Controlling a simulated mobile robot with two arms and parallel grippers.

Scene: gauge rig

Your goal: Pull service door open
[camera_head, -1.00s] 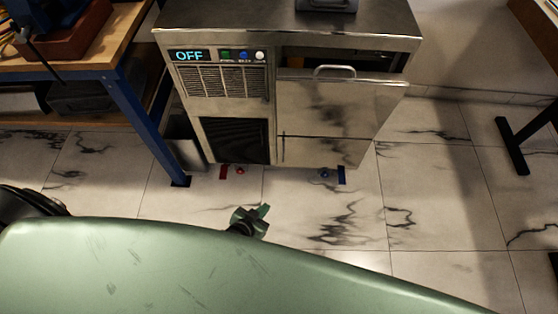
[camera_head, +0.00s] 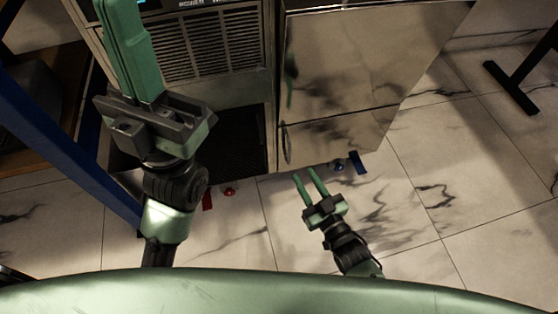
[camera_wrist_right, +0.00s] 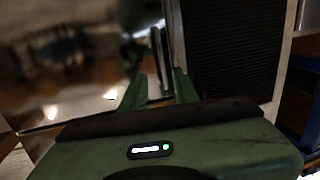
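The service door (camera_head: 345,140) is the lower metal panel at the cabinet's front right. It looks shut. Its small dark vertical handle (camera_head: 287,145) is at its left edge. My right gripper (camera_head: 310,180) is open and empty, below and in front of this handle, fingers pointing toward the cabinet. In the right wrist view a thin upright bar, seemingly the handle (camera_wrist_right: 161,55), shows ahead between the open fingertips; I cannot tell whether they touch it. My left gripper (camera_head: 128,40) is raised in front of the cabinet's left side; its finger gap is not clear.
The larger upper door (camera_head: 370,65) is above the service door. A vent grille (camera_head: 205,45) and a dark lower grille (camera_head: 235,140) are to the left. A red tag (camera_head: 207,199) and a blue tag (camera_head: 357,162) are by the cabinet's foot. A blue table leg (camera_head: 60,140) stands at left.

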